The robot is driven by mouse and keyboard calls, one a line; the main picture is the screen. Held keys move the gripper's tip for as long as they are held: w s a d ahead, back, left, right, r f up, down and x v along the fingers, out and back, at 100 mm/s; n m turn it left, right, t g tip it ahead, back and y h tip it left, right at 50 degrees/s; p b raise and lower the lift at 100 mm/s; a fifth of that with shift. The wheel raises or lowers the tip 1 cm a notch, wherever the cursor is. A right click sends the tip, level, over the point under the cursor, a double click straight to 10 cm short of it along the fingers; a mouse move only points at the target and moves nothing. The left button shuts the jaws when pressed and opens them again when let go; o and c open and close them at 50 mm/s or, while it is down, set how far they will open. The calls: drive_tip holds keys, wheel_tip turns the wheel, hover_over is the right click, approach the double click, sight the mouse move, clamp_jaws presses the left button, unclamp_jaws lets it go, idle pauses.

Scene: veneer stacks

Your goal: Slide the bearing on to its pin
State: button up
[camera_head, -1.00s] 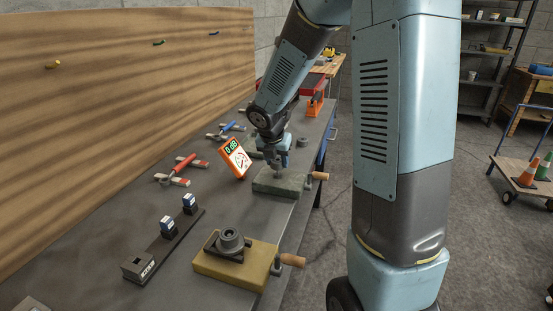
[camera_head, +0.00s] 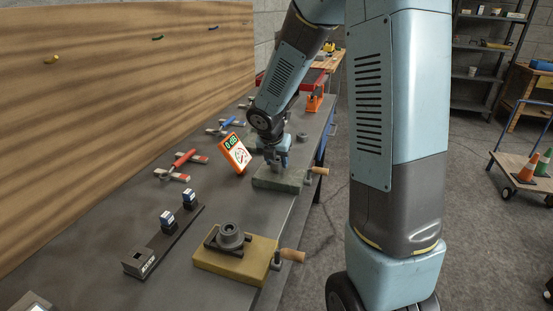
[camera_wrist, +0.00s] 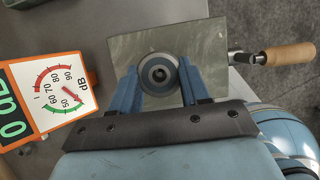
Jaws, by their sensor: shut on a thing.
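My gripper (camera_wrist: 158,82) is shut on a round grey bearing (camera_wrist: 158,66), with one blue finger on each side of it. In the wrist view I look down on the bearing's rings and its dark centre. It is over the grey-green block (camera_wrist: 205,42) with the wooden handle. In the head view my gripper (camera_head: 277,163) is low over that block (camera_head: 270,180). The bearing and any pin under it are mostly hidden there, so I cannot tell whether the bearing is around a pin.
An orange dB meter (camera_head: 236,153) stands just left of the block; it also shows in the wrist view (camera_wrist: 50,98). A yellow block (camera_head: 212,264) with a flanged grey part (camera_head: 230,238) is nearer. A small grey ring (camera_head: 302,137) lies behind. Red-handled and blue-handled tools lie left.

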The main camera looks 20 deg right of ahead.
drive_tip(key=shift+f, duration=0.3)
drive_tip(key=o, duration=1.2)
drive_tip(key=v, duration=1.3)
drive_tip(key=shift+r, duration=0.4)
drive_tip(key=s+d+r+m+t+y, duration=0.1)
drive_tip(key=s+r+m, duration=0.3)
drive_tip(key=s+m, duration=0.7)
drive_tip(key=s+d+r+m+y, duration=0.1)
drive_tip(key=s+r+m, duration=0.3)
drive_tip(key=s+m, duration=0.8)
drive_tip(key=d+m, duration=0.1)
drive_tip(key=m, duration=0.4)
drive_tip(key=shift+s+d+r+m+t+y, duration=0.2)
drive_tip(key=shift+r+m+t+y, duration=0.1)
drive_tip(key=shift+m+t+y, duration=0.1)
